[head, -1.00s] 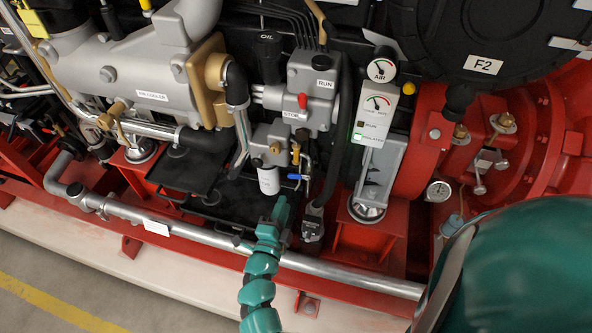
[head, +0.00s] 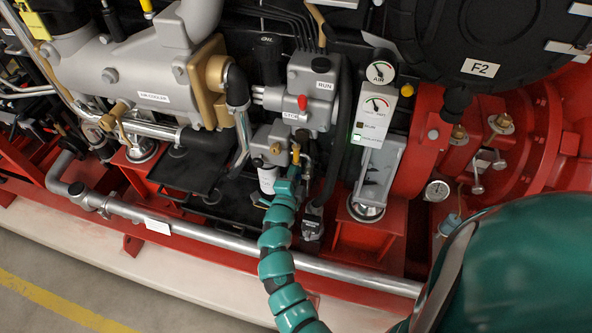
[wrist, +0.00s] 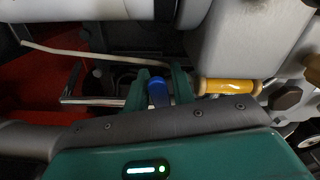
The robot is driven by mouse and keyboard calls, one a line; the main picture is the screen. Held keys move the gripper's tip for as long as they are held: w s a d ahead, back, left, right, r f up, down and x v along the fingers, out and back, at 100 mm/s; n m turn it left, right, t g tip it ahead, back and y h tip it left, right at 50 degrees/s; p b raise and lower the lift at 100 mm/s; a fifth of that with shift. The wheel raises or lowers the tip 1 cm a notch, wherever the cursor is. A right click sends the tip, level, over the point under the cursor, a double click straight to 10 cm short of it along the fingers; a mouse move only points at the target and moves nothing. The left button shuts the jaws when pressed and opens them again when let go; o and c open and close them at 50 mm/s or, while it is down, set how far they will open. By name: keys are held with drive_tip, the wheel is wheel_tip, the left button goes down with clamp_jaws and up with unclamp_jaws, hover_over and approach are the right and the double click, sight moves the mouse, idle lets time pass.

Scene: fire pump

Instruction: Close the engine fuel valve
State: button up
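The valve's blue handle (wrist: 158,93) shows in the wrist view beside a thin metal pipe. I take it for the engine fuel valve. My gripper (head: 289,182) is at the valve, below the yellow cylinder, and hides the handle in the head view. In the wrist view the two teal fingers of my gripper (wrist: 160,88) stand apart, one on each side of the blue handle. The gaps beside the handle are small, and I cannot tell whether either finger touches it.
A yellow cylinder (wrist: 228,86) lies close to the right finger. A white filter (head: 267,179) hangs just left of my gripper. A gauge panel (head: 374,118) stands to the right. A long silver pipe (head: 330,268) runs across in front, below my arm.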

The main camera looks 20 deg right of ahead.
clamp_jaws()
drive_tip(key=shift+r+m+b, duration=0.25)
drive_tip(key=shift+m+b, duration=0.45)
drive_tip(key=shift+m, duration=0.1)
drive_tip(key=shift+r+m+b, duration=0.2)
drive_tip(key=shift+m+b, duration=0.45)
drive_tip(key=shift+m, duration=0.15)
drive_tip(key=shift+a, duration=0.1)
unclamp_jaws()
